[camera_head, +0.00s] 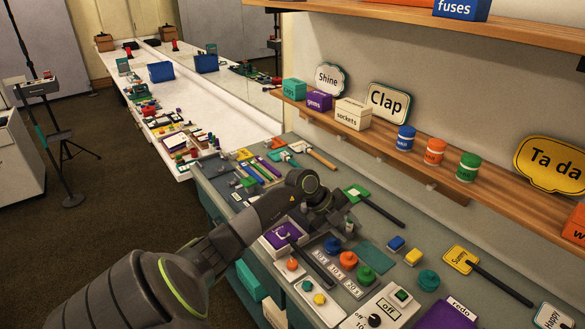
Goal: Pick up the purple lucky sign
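A purple sign (283,234) lies on the counter below my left arm, its dark handle pointing down to the right. Its lettering is too small and partly covered to read. It seems to lie on or in a pale tray. My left gripper (343,220) is just above the counter, to the right of the purple sign and apart from its face. Its fingers are small and dark, so I cannot tell how far they are apart. My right gripper is out of view.
A green sign (357,192) with a black handle lies beyond the gripper. A grey panel with orange and green knobs (365,275) is close in front. A yellow sign (461,259) lies to the right. A wooden shelf (400,160) runs behind the counter.

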